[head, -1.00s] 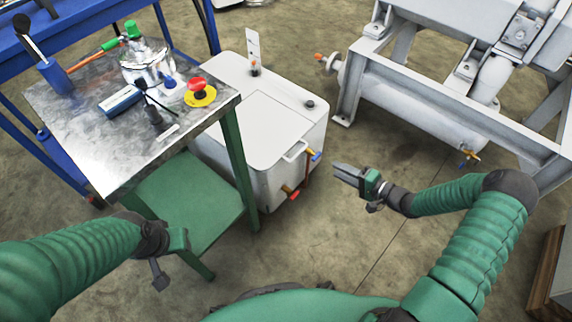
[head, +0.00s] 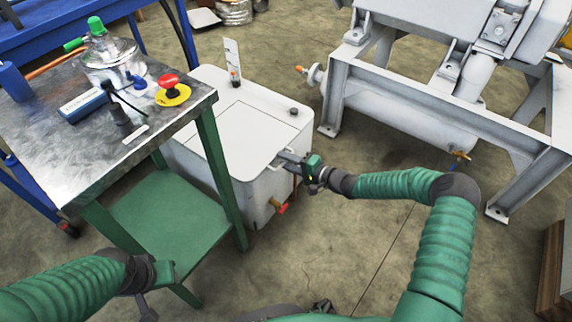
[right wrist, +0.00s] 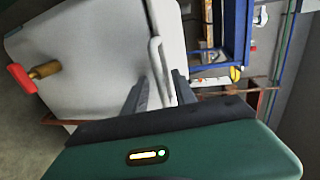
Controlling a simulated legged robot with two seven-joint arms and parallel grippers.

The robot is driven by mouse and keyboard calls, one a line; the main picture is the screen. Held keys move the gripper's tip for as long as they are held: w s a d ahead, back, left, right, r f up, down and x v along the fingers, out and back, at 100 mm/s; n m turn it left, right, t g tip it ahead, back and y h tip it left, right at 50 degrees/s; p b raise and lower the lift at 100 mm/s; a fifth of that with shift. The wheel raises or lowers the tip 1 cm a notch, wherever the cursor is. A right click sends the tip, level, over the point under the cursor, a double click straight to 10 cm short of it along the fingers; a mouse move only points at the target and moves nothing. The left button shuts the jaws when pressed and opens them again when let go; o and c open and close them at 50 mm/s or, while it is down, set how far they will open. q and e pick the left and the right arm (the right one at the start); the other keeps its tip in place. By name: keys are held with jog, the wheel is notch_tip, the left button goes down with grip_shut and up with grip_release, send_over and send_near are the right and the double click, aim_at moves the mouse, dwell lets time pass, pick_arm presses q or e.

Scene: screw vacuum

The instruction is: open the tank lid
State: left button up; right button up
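The white tank (head: 265,205) stands on the floor right of the steel table, with its flat lid (head: 240,130) lying shut on top. The lid's handle is at the front right edge, partly hidden by my right gripper (head: 287,157) in the head view. In the right wrist view the white handle (right wrist: 157,62) runs down between the two spread fingers of my right gripper (right wrist: 160,90), with gaps beside it. My left gripper (head: 158,285) is low at the bottom left, away from the tank; its fingers are not clear.
The steel-topped table (head: 60,150) with a green lower shelf (head: 165,210) stands close left of the tank. It carries a glass vessel (head: 108,60) and a red-and-yellow emergency button (head: 170,85). A red-handled valve (head: 280,208) sticks out of the tank's front. A grey machine frame (head: 440,100) stands right.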

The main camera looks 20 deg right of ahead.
grip_shut()
jog(key=shift+s+f, duration=0.1)
jog(key=shift+f, duration=0.05)
dwell(1.3)
